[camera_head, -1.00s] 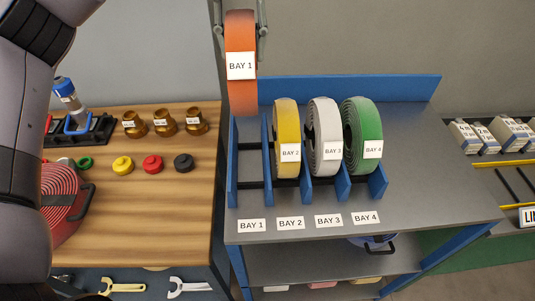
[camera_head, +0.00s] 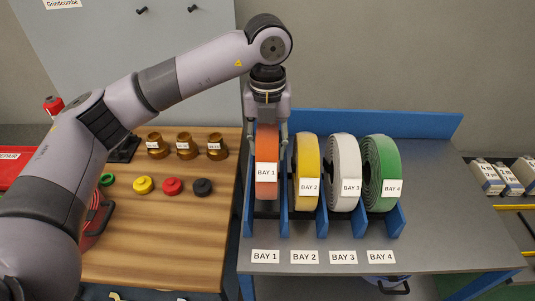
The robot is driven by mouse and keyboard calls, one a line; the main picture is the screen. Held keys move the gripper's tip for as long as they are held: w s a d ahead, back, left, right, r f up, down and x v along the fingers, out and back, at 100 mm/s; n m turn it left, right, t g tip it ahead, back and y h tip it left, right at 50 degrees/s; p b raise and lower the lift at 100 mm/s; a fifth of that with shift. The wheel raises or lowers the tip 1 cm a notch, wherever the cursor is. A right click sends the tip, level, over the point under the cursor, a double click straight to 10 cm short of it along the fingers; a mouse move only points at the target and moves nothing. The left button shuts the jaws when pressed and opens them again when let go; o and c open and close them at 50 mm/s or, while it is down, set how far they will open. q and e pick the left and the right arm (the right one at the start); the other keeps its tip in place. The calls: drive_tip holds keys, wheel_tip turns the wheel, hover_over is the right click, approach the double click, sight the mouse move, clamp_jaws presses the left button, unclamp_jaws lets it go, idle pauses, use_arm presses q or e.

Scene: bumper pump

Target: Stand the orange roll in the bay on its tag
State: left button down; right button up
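The orange roll (camera_head: 266,170) stands upright in the leftmost bay of the blue rack (camera_head: 285,213), between two blue dividers. Its white label reads BAY 1. The BAY 1 tag (camera_head: 265,256) lies on the shelf in front of that bay. My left gripper (camera_head: 267,135) comes down from above, with one finger on each side of the roll's top, and seems shut on it. Any small gap at the fingers is too small to tell. The roll's lower end is partly hidden by the rack. My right gripper is not in view.
The yellow roll (camera_head: 306,165), white roll (camera_head: 344,165) and green roll (camera_head: 381,165) stand in the bays to the right, close to my gripper. A wooden bench (camera_head: 185,230) with brass fittings and coloured caps is at left. The grey shelf right of the rack is clear.

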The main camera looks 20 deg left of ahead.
use_arm(q)
wheel_tip(320, 180, down, 4)
drive_tip(key=shift+r+p, duration=0.1)
drive_tip(key=shift+p, duration=0.3)
drive_tip(key=c, duration=1.1)
unclamp_jaws()
drive_tip(key=shift+s, duration=0.1)
drive_tip(key=shift+o, duration=0.2)
